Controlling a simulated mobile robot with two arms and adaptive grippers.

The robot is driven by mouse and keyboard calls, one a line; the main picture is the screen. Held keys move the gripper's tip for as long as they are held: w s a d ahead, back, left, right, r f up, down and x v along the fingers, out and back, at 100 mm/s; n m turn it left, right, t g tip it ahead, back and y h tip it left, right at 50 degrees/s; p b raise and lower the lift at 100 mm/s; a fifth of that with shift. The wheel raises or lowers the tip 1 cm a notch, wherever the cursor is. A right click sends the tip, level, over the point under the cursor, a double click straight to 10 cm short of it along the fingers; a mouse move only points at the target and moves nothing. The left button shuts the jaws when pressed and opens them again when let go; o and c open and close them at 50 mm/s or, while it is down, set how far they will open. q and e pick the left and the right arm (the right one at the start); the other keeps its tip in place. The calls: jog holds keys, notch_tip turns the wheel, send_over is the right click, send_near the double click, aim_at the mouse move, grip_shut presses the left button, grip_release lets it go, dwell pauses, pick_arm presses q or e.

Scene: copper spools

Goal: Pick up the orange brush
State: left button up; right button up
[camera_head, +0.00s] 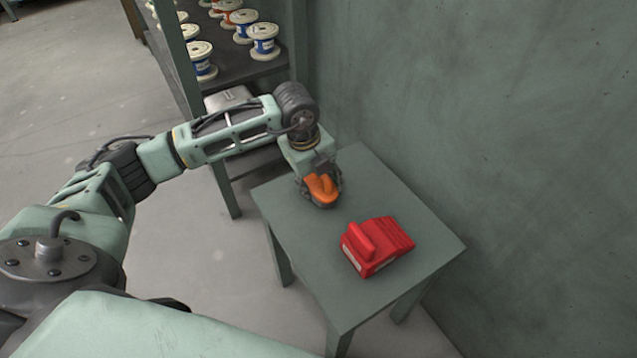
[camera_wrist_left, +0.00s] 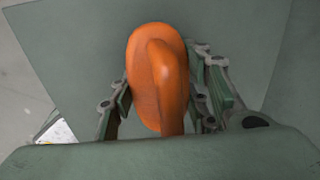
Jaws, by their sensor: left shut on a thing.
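The orange brush (camera_head: 321,188) is at the far left part of the small green table (camera_head: 375,190). My left gripper (camera_head: 320,195) is over that part of the table and shut on the brush. In the left wrist view the brush (camera_wrist_left: 158,75) shows its rounded orange body and raised handle between the fingers of my left gripper (camera_wrist_left: 165,100). I cannot tell whether the brush touches the tabletop. My right gripper is not in view.
A red object with a handle (camera_head: 376,245) sits on the table's near right part. A shelf (camera_head: 245,70) with several wire spools (camera_head: 263,42) stands behind. A green wall (camera_head: 480,110) borders the table on the right. Bare tabletop lies around the red object.

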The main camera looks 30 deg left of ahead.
pick_arm(q)
jog(key=c, duration=0.4)
jog(key=shift+o, duration=0.2)
jog(key=shift+r, duration=0.2)
jog(key=shift+w+r, duration=0.1)
jog(key=shift+r, duration=0.2)
notch_tip(320, 180, up, 4)
jog(key=shift+d+f+p, duration=0.1)
jog(key=shift+p, duration=0.5)
jog(key=w+d+r+p, duration=0.1)
jog(key=d+r, duration=0.5)
jog(key=d, duration=0.5)
jog(key=shift+d+r, duration=0.15)
jog(key=shift+d, duration=0.1)
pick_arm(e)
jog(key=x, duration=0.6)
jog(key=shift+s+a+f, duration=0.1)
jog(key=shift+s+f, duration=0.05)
pick_arm(q)
jog(key=o, duration=0.8)
jog(key=c, duration=0.4)
